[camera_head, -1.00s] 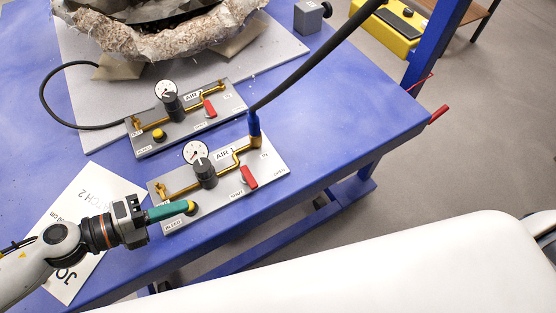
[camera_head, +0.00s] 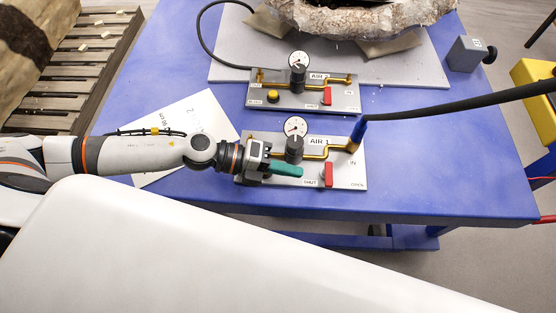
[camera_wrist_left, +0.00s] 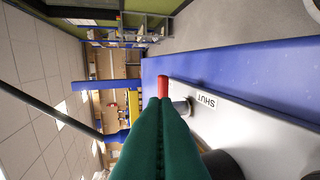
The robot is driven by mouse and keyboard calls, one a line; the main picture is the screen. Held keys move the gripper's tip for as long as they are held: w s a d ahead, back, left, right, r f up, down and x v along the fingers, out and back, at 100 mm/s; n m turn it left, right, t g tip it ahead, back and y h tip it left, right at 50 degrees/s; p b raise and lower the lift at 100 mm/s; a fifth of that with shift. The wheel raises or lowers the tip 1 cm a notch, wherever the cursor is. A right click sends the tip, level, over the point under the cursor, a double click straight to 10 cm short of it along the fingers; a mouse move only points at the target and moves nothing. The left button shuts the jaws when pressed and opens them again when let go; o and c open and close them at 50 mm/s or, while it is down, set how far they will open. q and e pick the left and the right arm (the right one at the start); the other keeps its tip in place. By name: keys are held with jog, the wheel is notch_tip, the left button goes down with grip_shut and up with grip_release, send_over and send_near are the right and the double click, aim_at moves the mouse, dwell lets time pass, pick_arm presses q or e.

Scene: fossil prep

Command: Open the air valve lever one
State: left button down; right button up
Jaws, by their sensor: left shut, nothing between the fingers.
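The AIR 1 panel (camera_head: 352,178) lies on the blue table. It carries a gauge (camera_head: 295,127), a black knob (camera_head: 294,149), brass piping and a red valve lever (camera_head: 328,174) between the SHUT and OPEN labels. My left gripper (camera_head: 301,171), with green fingers, is shut and empty, low over the panel's left front, its tips pointing right towards the red lever, a short gap away. In the left wrist view the red lever (camera_wrist_left: 163,86) shows just beyond the closed fingertips (camera_wrist_left: 160,102), beside the SHUT label. My right gripper is not in view.
The AIR 2 panel (camera_head: 350,99) with its own red lever lies behind. A fossil block (camera_head: 370,17) sits at the back on a grey board. The table's right front is clear.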

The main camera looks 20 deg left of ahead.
aim_at(329, 178)
pick_arm(q)
jog(key=p+x, duration=0.1)
jog(key=x, duration=0.4)
jog(key=shift+p, duration=0.3)
jog(key=shift+d, duration=0.1)
jog(key=shift+s+d+n+t+p, duration=0.1)
jog(key=shift+n+t+p, duration=0.2)
jog(key=shift+n+t, duration=0.15)
jog(key=shift+t+y+p, duration=0.25)
jog(key=shift+y+p, duration=0.05)
